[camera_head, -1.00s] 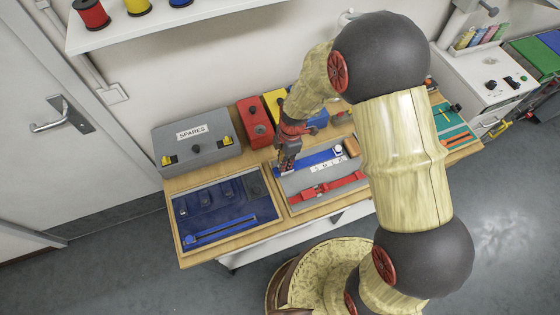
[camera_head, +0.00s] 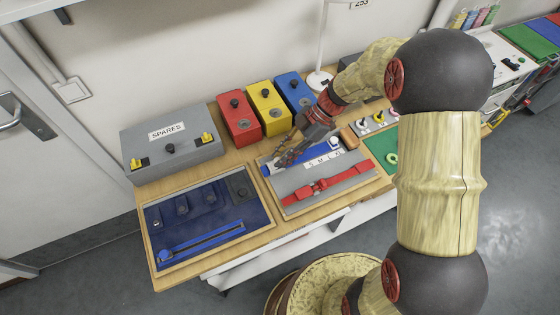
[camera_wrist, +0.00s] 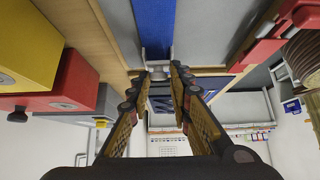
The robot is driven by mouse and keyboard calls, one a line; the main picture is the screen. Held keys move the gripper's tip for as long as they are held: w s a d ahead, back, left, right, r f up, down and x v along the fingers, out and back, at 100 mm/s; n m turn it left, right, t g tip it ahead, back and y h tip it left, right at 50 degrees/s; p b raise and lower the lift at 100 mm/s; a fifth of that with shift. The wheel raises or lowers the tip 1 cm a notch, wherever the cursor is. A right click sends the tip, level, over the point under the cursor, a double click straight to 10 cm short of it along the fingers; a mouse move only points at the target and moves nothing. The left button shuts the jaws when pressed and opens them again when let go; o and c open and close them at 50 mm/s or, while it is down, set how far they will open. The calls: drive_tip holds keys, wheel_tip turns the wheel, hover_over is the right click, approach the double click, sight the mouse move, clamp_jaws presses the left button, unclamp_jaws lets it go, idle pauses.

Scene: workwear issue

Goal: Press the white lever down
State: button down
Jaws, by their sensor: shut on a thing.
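My gripper (camera_head: 283,161) is low over the left end of the blue strip on the grey tray. In the wrist view its fingers (camera_wrist: 157,76) are closed around a small pale metallic piece (camera_wrist: 155,70) at the end of the blue strip (camera_wrist: 152,25); the fingers partly hide it. A small panel (camera_head: 372,124) right of the tray carries several small levers or knobs. One with a white part (camera_head: 393,113) is at its right end, beside a yellow one. I cannot tell which is the white lever. My gripper is well left of the panel.
The grey tray (camera_head: 290,205) also holds a red strap (camera_head: 320,187) and a size strip. Red (camera_head: 240,119), yellow (camera_head: 268,108) and blue (camera_head: 296,93) boxes stand behind. A grey SPARES box (camera_head: 172,148) and a dark blue tray (camera_head: 205,214) are left. A white stand (camera_head: 319,77) rises behind.

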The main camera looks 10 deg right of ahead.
drive_tip(key=shift+w+d+y+b, duration=0.2)
drive_tip(key=shift+w+y+b, duration=0.1)
drive_tip(key=shift+y+b, duration=0.3)
drive_tip(key=c, duration=1.9)
unclamp_jaws()
drive_tip(key=shift+w+f, duration=0.1)
drive_tip(key=shift+o, duration=0.9)
drive_tip(key=shift+f, duration=0.1)
drive_tip(key=shift+s, duration=0.2)
drive_tip(key=v, duration=1.2)
drive_tip(key=shift+a, duration=0.15)
drive_tip(key=shift+w, duration=0.15)
